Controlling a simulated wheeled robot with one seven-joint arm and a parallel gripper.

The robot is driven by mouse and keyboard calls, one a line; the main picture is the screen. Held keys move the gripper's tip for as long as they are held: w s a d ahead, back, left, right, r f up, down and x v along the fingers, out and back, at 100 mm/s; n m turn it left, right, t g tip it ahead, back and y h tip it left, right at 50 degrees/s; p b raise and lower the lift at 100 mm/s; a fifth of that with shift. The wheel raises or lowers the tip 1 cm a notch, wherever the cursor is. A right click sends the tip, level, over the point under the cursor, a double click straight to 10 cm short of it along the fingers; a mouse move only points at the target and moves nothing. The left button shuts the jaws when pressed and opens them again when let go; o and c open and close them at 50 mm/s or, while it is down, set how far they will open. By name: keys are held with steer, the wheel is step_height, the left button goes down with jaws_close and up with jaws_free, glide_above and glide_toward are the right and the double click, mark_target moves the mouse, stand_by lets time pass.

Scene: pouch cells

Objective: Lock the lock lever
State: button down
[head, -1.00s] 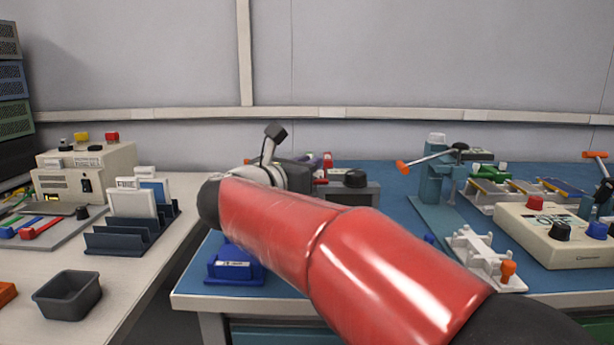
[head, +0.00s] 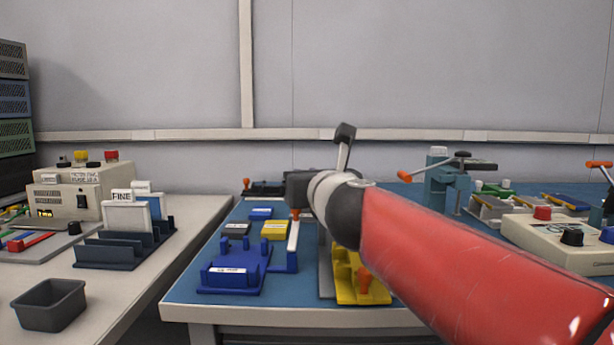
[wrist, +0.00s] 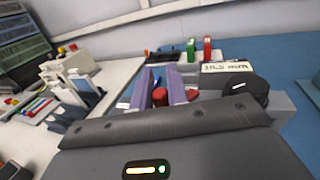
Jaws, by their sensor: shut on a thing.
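I cannot tell from this view whether that piece is the knob of the lock lever. In the head view the gripper fingers are hidden behind my wrist and red arm. A blue fixture (head: 232,267) stands left of the wrist, and a pale bar with an orange end (head: 293,235) stands beside it. A yellow fixture with an orange handle (head: 365,280) is partly behind my arm.
A grey box with a black dial (wrist: 246,88) is right of the fingers. Green and red blocks (wrist: 207,48) stand beyond. A clamp stand with an orange handle (head: 440,185) and a beige control box (head: 550,240) are to the right. A dark bin (head: 48,305) is on the left table.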

steer(key=n+y, duration=0.1)
steer(key=g+y, duration=0.1)
steer(key=shift+s+d+n+y, duration=0.2)
steer(key=shift+d+n+y, duration=0.1)
steer(key=shift+n, duration=0.1)
steer(key=shift+s+n+g+y+p, duration=0.1)
steer(key=shift+n+g+y+p, duration=0.3)
steer(key=shift+n+g+y, duration=0.45)
steer(key=shift+m+t, duration=0.25)
steer(key=shift+t, duration=0.1)
steer(key=c, duration=1.4)
jaws_free()
steer(key=shift+o, duration=0.2)
steer(key=v, duration=0.8)
steer(key=shift+p, duration=0.35)
steer(key=shift+f, duration=0.1)
